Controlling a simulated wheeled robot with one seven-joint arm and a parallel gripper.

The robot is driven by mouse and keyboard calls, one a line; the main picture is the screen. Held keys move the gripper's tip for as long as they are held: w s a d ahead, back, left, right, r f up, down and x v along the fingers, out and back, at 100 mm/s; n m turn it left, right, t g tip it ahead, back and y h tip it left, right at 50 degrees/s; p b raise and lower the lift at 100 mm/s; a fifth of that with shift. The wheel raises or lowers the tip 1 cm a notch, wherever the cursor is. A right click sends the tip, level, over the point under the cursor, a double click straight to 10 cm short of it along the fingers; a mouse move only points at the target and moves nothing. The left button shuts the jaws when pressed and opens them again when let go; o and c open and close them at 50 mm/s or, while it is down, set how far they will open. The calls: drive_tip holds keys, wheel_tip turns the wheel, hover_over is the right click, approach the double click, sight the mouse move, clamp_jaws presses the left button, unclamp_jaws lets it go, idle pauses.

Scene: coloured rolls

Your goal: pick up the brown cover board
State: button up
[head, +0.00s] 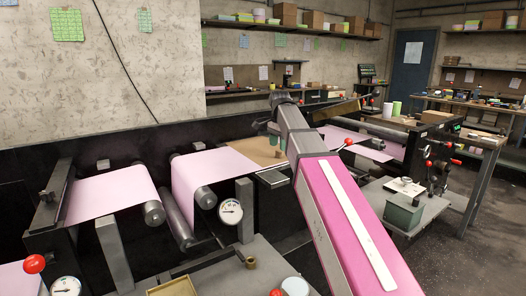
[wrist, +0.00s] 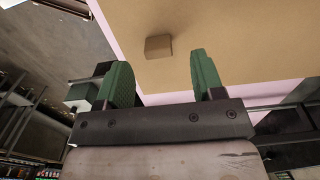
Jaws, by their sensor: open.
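The brown cover board (head: 245,147) lies flat over the pink sheet of the machine in the middle of the head view. In the wrist view the board (wrist: 245,40) fills the upper right, with a small brown block-shaped handle (wrist: 158,46) standing on it. My gripper (head: 272,139) is just above the board, and my arm hides part of the board's right side. In the wrist view my green-fingered gripper (wrist: 159,70) is open and empty. The handle appears in line with the gap between the fingers, slightly beyond the fingertips.
Pink sheet (head: 112,192) runs over rollers (head: 178,215) to the left of the board. A green box (head: 403,214) sits on a grey table at right. Open floor shows at far right.

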sight(279, 152)
drive_tip(key=shift+s+f, duration=0.1)
drive_tip(key=shift+f, duration=1.9)
drive_tip(key=c, duration=1)
drive_tip(key=shift+r, duration=0.15)
